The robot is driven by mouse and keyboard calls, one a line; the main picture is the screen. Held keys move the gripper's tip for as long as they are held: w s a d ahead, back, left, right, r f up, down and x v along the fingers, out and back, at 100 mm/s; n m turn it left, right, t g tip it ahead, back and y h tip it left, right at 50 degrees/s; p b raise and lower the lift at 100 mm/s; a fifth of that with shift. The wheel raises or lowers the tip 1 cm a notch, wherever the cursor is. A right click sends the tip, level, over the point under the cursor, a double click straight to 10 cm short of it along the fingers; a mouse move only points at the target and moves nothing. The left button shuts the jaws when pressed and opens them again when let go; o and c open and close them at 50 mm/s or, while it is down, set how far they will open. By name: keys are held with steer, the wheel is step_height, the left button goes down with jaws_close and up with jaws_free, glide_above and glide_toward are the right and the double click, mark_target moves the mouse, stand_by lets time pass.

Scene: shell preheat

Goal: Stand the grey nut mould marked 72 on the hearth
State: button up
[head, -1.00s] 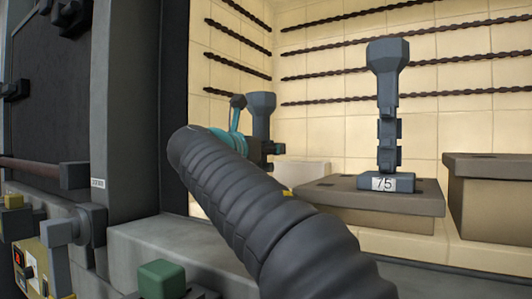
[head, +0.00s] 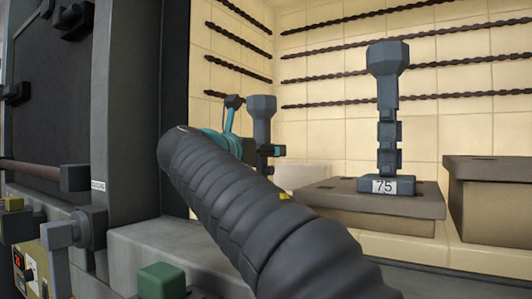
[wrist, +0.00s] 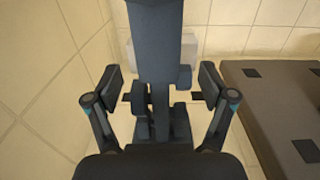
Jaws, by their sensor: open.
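A grey mould (head: 262,108) with a faceted funnel top stands upright behind my arm in the head view; its lower part and any number are hidden there. In the wrist view the dark mould shaft (wrist: 158,60) runs down between the fingers of my gripper (wrist: 164,88). The fingers are open, one on each side, with gaps to the shaft. A second grey mould (head: 388,130), with a plate reading 75, stands upright on a brown block at the right, apart from my gripper.
The brown block (head: 330,196) has free top around the 75 mould. Another brown block (head: 490,212) stands farther right. A pale box (head: 302,176) is by the tiled wall. A dark post (head: 128,110) and grey ledge (head: 165,240) are at the left.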

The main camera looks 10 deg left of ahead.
steer(key=v, duration=1)
